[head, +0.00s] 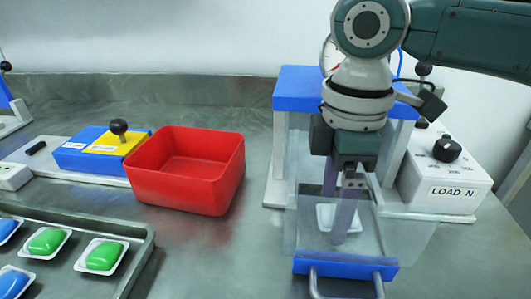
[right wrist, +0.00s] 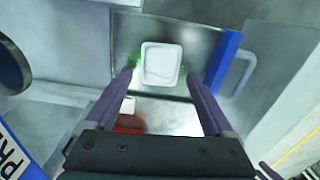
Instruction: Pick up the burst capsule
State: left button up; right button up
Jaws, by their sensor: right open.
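A white, square, shallow cup (head: 328,217), which looks like the burst capsule, lies in the clear-walled drawer (head: 395,240) with a blue front. It also shows in the right wrist view (right wrist: 160,64), with green smears beside it on the drawer floor. My right gripper (head: 336,214) points down into the drawer. Its two purple fingers are apart, and the right wrist view shows nothing held between the fingertips (right wrist: 160,77). The cup appears between and just beyond the tips; I cannot tell whether they touch it. In the head view the fingers partly cover it. My left gripper is not in view.
The drawer's blue front (head: 345,265) has a metal handle. A blue-topped press frame (head: 300,90) stands behind, with a dial box marked LOAD N (head: 450,185) at right. An empty red bin (head: 185,180) and a tray (head: 130,232) of green and blue capsules are left.

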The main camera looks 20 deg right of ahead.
jog(key=shift+f, duration=0.3)
jog(key=shift+c, duration=0.5)
grip_shut()
jog(key=shift+r, duration=0.1)
